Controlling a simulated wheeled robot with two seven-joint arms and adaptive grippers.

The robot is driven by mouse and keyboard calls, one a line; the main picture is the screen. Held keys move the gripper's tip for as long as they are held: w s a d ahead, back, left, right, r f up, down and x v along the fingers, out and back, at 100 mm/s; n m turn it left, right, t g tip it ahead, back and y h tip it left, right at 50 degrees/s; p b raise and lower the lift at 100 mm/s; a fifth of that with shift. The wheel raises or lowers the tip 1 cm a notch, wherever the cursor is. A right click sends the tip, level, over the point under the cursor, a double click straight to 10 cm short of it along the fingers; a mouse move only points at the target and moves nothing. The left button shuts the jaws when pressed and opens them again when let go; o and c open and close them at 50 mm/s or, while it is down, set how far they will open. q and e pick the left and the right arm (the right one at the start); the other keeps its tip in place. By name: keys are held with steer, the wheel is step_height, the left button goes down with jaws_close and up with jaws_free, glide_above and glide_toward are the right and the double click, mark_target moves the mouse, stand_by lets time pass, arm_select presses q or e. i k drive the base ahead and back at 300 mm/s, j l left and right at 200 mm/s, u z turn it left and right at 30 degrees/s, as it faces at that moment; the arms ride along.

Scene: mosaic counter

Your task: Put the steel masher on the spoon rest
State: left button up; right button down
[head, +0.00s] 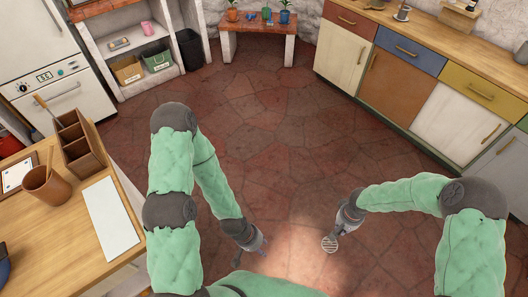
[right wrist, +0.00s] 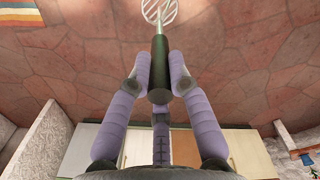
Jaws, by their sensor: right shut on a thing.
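The steel masher (head: 329,243) is held in the air over the floor, and its slotted metal head shows in the head view. In the right wrist view the masher (right wrist: 159,65) has a dark handle, and its head points to the top edge. My right gripper (right wrist: 161,75) has its purple fingers closed around that handle. In the head view the right gripper (head: 341,229) is small, just above the masher head. My left gripper (head: 262,245) hangs low over the floor with nothing visible in it; its finger opening is too small to judge. I cannot make out a spoon rest.
A wooden counter (head: 40,248) at left bears a brown cup (head: 46,187), a wooden divided holder (head: 76,142) and a white board (head: 110,217). Coloured cabinets (head: 410,70) with a wooden top run along the right. A low bench (head: 258,24) stands at the back. The tiled floor between is clear.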

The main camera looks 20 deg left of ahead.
mark_target(108, 213)
steer(key=i+u, duration=0.1)
steer(key=u, duration=0.4)
steer(key=i+l+u, duration=0.1)
steer(key=u, duration=0.35)
steer(key=i+l+u, duration=0.1)
steer(key=u, duration=0.4)
steer(key=l+u, duration=0.1)
steer(key=u, duration=0.35)
steer(key=i, duration=0.05)
